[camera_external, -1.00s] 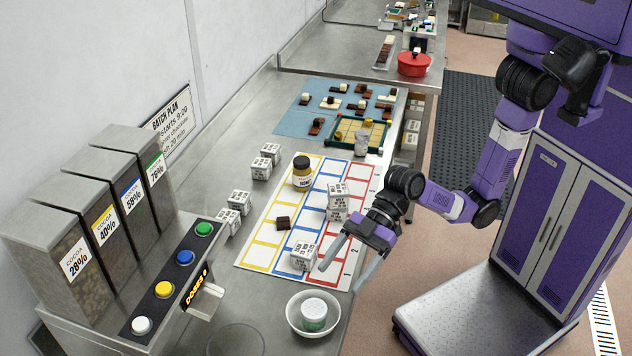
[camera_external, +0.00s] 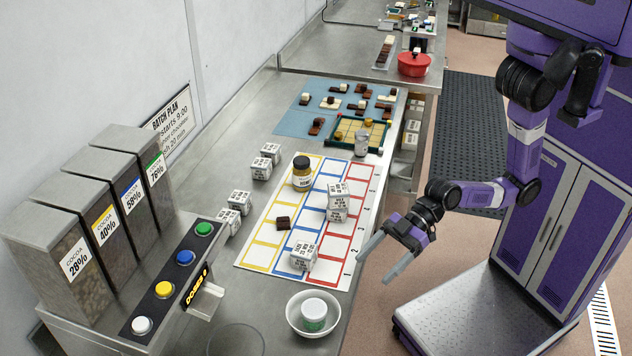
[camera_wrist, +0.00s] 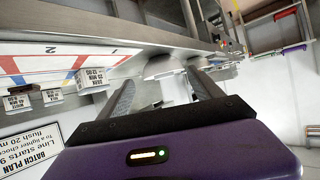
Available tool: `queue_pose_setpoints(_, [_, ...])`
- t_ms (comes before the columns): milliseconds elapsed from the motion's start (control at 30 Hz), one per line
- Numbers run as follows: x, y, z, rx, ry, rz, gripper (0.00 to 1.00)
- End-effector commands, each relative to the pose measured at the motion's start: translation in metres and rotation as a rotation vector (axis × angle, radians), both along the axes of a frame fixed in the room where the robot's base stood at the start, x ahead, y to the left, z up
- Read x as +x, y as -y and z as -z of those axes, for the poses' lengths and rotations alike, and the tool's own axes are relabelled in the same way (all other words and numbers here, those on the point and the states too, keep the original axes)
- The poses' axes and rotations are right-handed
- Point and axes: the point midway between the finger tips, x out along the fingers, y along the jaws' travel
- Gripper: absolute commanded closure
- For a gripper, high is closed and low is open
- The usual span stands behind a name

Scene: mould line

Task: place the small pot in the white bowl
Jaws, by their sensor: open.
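The small pot (camera_external: 314,308), with a white lid and a green label, stands upright inside the white bowl (camera_external: 292,324) at the front end of the counter in the external view. My gripper (camera_external: 372,262) is open and empty. It is off the counter's right edge, up and to the right of the bowl and apart from it. In the wrist view my open gripper (camera_wrist: 158,90) has nothing between its fingers.
The dispenser with buttons (camera_external: 163,289) stands left of the bowl. A red pot (camera_external: 414,64) is on the far counter.

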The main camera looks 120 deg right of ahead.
Motion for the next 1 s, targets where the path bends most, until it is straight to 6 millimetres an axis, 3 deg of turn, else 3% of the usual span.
queue_pose_setpoints(33, [-0.021, 0.003, 0.011, 0.002, -0.004, 0.022, 0.25])
queue_pose_setpoints(100, [-0.046, 0.007, 0.018, 0.002, 0.009, 0.052, 0.25])
queue_pose_setpoints(267, [-0.105, 0.016, 0.025, -0.004, 0.041, 0.108, 0.25])
queue_pose_setpoints(433, [-0.167, 0.023, 0.016, -0.016, 0.081, 0.143, 0.25])
queue_pose_setpoints(600, [-0.223, 0.025, -0.006, -0.026, 0.125, 0.156, 0.25])
queue_pose_setpoints(800, [-0.261, 0.024, -0.031, -0.029, 0.163, 0.151, 0.25])
queue_pose_setpoints(1000, [-0.270, 0.023, -0.040, -0.028, 0.177, 0.147, 0.25])
